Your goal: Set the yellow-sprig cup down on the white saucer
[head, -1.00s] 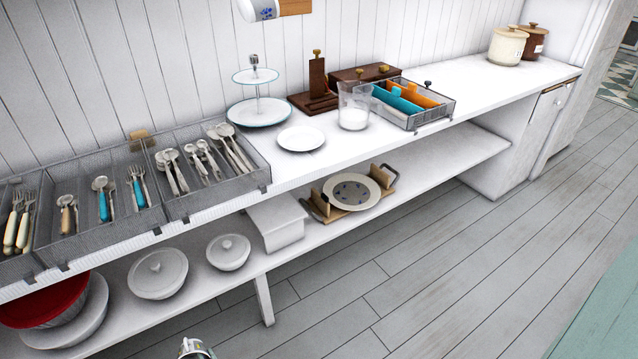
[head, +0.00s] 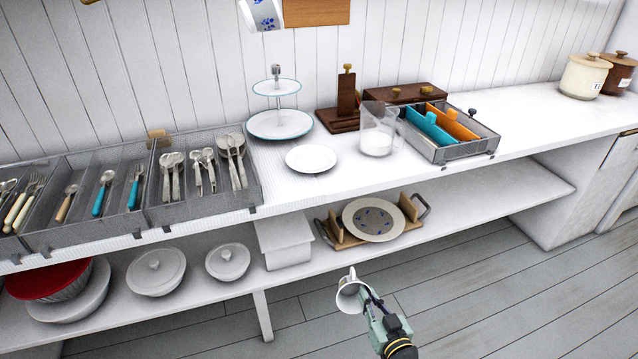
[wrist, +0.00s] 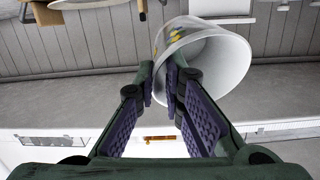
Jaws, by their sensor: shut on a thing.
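My gripper (head: 371,304) is shut on the yellow-sprig cup (head: 349,293), a white cup held in the air in front of the lower shelf. In the wrist view the cup (wrist: 215,60) shows yellow marks on its side, and its rim and inside face the camera. The fingers (wrist: 165,80) close at its near side; the exact grip point is partly hidden. The white saucer (head: 311,158) lies empty on the upper counter, above and a little left of the cup in the head view, well apart from it.
A two-tier stand (head: 280,122) is behind the saucer. A clear jug (head: 378,138) stands to its right and cutlery trays (head: 205,175) to its left. The counter edge lies between cup and saucer. A tray with a plate (head: 374,219) is on the lower shelf.

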